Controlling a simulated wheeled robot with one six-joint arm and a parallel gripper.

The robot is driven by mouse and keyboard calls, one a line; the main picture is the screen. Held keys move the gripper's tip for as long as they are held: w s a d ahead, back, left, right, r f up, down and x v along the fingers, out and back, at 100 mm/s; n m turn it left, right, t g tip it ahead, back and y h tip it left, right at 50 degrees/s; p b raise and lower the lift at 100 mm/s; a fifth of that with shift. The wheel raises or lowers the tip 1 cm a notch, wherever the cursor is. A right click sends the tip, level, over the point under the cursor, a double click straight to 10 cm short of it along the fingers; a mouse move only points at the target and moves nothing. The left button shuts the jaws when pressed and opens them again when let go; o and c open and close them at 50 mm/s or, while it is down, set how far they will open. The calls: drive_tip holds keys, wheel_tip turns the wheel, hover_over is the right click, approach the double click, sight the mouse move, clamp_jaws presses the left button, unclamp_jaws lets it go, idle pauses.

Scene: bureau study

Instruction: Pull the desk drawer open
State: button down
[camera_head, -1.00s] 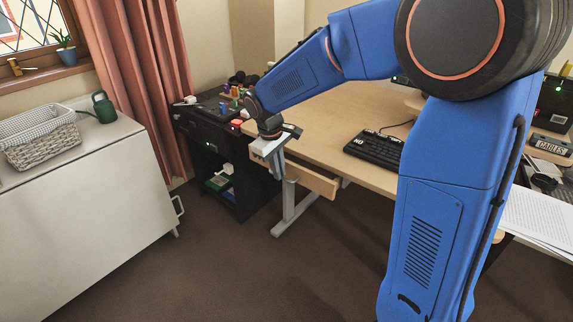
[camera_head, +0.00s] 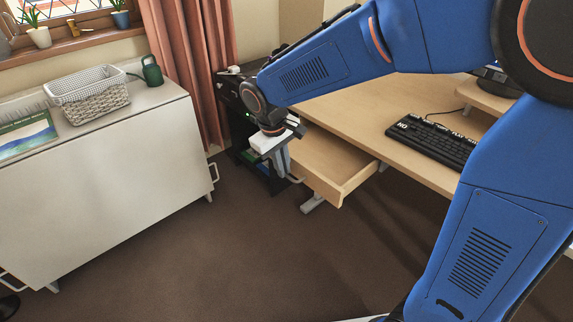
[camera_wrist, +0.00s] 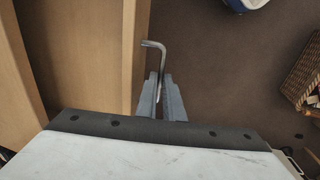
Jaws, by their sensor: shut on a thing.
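The desk drawer (camera_head: 340,187) is light wood and stands pulled well out from under the desk (camera_head: 370,130), its empty-looking inside showing. In the wrist view the drawer (camera_wrist: 85,50) fills the left side, its front edge running beside the fingers. A bent metal bar handle (camera_wrist: 154,44) sticks out from the drawer front. My gripper (camera_wrist: 162,88) is shut on this handle, with its fingers on either side of the bar. In the head view my gripper (camera_head: 286,174) is at the drawer's front left, and the handle is mostly hidden behind the fingers.
A white cabinet (camera_head: 120,180) with a woven basket (camera_head: 95,105) and green watering can (camera_head: 152,71) stands at left. A keyboard (camera_head: 435,140) lies on the desk. A dark shelf unit stands behind my gripper. Brown floor (camera_head: 240,245) is open in front of the drawer.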

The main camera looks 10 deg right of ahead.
drive_tip(key=c, duration=2.2)
unclamp_jaws()
drive_tip(key=shift+r, duration=0.1)
drive_tip(key=a+r, duration=0.1)
drive_tip(key=r, duration=0.4)
drive_tip(key=s+r, duration=0.1)
drive_tip(key=r, duration=0.5)
drive_tip(key=a+r, duration=0.1)
drive_tip(key=r, duration=0.5)
drive_tip(key=shift+s+a, duration=0.3)
drive_tip(key=shift+s, duration=0.1)
drive_tip(key=s+d+f+m+t+y, duration=0.1)
drive_tip(key=s+d+f+m, duration=0.1)
drive_tip(key=s+d, duration=0.65)
drive_tip(key=s+d+f+m+t+y, duration=0.1)
drive_tip(key=s+d+f+m, duration=0.3)
drive_tip(key=d, duration=0.8)
drive_tip(key=shift+m+t, duration=0.5)
drive_tip(key=shift+t, duration=0.3)
drive_tip(key=s+d+f, duration=0.1)
drive_tip(key=s, duration=0.1)
drive_tip(key=s+d+f, duration=0.1)
drive_tip(key=s+d, duration=0.1)
drive_tip(key=s, duration=0.1)
drive_tip(key=s+d+f, duration=0.2)
drive_tip(key=s, duration=0.1)
drive_tip(key=shift+s, duration=0.15)
